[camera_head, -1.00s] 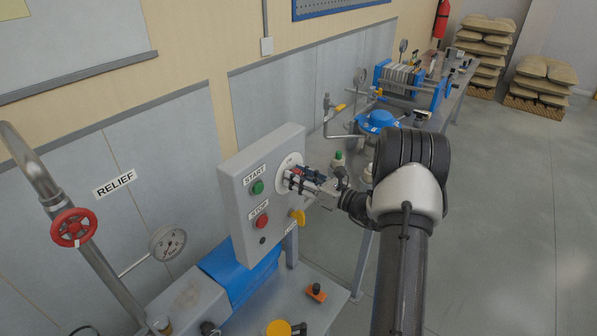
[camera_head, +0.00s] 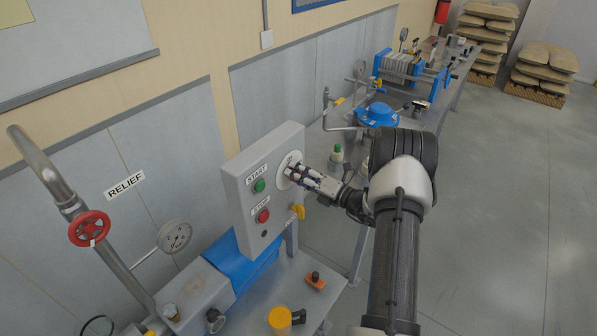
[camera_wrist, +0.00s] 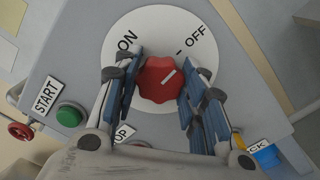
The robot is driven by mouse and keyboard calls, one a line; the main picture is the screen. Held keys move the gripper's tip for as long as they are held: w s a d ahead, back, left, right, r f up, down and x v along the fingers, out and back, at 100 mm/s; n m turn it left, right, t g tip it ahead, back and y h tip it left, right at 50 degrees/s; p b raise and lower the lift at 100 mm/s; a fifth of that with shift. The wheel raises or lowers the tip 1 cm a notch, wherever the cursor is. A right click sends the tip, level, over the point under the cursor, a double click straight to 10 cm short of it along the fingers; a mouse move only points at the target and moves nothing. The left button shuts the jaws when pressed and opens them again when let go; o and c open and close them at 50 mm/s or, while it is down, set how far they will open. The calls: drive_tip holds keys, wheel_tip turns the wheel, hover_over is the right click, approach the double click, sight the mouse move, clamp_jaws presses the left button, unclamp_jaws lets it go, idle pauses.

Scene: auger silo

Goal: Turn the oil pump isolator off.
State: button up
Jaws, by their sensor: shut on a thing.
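The isolator is a red knob (camera_wrist: 160,80) on a round white dial (camera_wrist: 122,62) marked ON and OFF. My gripper (camera_wrist: 161,86) has one finger on each side of the knob and is shut on it. In the wrist view, the knob's white line points up and to the right, toward the OFF side, close to the dash beside that word. In the head view, my gripper (camera_head: 294,172) reaches the dial on the grey control box (camera_head: 239,205) from the right and hides the knob.
The box also has a green START button (camera_head: 259,185), a red STOP button (camera_head: 263,215) and a yellow handle (camera_head: 298,211) at its lower right. Open floor lies at right.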

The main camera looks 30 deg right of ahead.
drive_tip(key=shift+m, duration=0.5)
drive_tip(key=o, duration=1.1)
drive_tip(key=v, duration=1.2)
